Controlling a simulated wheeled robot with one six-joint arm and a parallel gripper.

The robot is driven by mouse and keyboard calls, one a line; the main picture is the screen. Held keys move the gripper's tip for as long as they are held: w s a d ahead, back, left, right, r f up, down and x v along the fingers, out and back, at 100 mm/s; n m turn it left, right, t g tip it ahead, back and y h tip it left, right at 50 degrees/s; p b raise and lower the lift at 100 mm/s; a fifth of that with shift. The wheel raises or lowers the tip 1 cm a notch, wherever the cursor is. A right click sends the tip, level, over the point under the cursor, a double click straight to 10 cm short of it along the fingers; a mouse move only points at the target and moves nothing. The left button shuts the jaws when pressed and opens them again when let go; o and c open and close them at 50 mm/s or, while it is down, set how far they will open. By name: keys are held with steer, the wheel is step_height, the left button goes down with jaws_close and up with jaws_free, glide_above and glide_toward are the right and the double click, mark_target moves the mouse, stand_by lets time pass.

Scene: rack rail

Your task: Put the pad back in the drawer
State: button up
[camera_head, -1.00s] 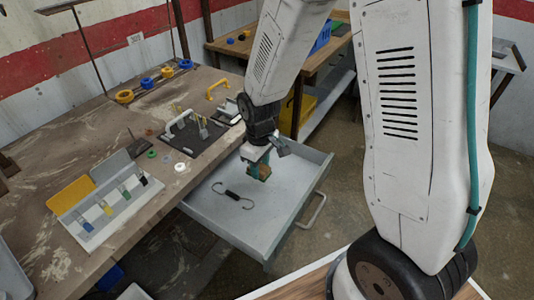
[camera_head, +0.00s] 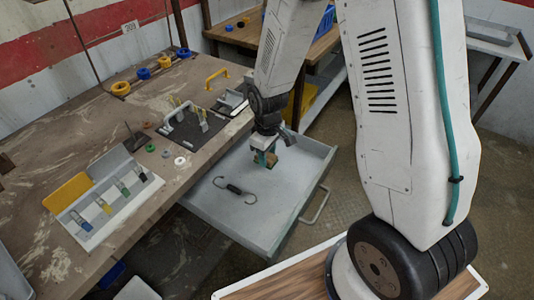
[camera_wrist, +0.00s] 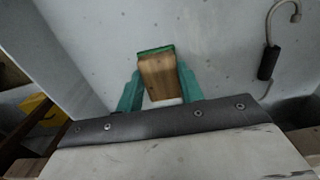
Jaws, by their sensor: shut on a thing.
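The drawer (camera_head: 222,220) is pulled out from under the workbench, pale grey inside. My gripper (camera_head: 266,158) is over the far part of the drawer, pointing down. In the wrist view its teal fingers (camera_wrist: 160,92) are shut on the pad (camera_wrist: 158,75), a small wooden block with a green edge. The pad also shows small between the fingers in the head view (camera_head: 271,160). It is low over the drawer floor; I cannot tell whether it touches. A dark spring with hooked ends (camera_head: 235,189) lies on the drawer floor, apart from the pad.
The workbench (camera_head: 60,165) borders the drawer on the left. It carries an open case of small parts (camera_head: 105,200), a dark mat (camera_head: 195,127) with a white handle, and blue and yellow rings. The drawer's handle (camera_head: 316,206) is on its right-hand front. Much of the drawer floor is clear.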

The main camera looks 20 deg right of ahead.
steer(key=o, duration=1)
steer(key=shift+f, duration=0.1)
step_height(320, 180, up, 12)
steer(key=s+d+r+m, duration=0.2)
steer(key=s+r+m, duration=0.1)
steer(key=s+r, duration=0.9)
steer(key=shift+s+d+r+m+t, duration=0.2)
steer(key=shift+s+r+m, duration=0.65)
steer(key=shift+s, duration=1.1)
steer(key=shift+s+d+r+m+t, duration=0.15)
steer(key=shift+s+r+m, duration=0.25)
steer(key=shift+s+r, duration=1.2)
steer(key=shift+s+d+r+m+t, duration=0.2)
steer(key=shift+s+r+m, duration=0.45)
steer(key=shift+s, duration=1.7)
steer(key=shift+a, duration=0.15)
